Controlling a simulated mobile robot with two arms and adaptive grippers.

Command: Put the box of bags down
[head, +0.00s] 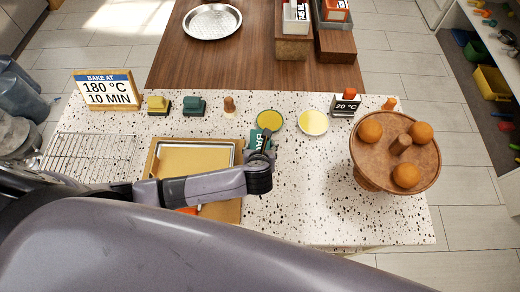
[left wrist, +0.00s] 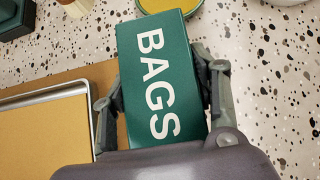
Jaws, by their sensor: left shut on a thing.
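The green box of bags (left wrist: 160,85), with white letters reading BAGS, is between the fingers of my left gripper (left wrist: 162,100) in the left wrist view. The gripper is shut on its two long sides. In the head view the box (head: 257,140) shows only partly past my left gripper (head: 262,160), which hides the rest. It is over the speckled counter (head: 310,190), just right of the framed tray. I cannot tell whether the box touches the counter. My right gripper is in neither view.
A tray (head: 238,147) on a brown board lies left of the gripper. A stand with orange balls (head: 385,185) is at right. Clear counter lies between gripper and stand.

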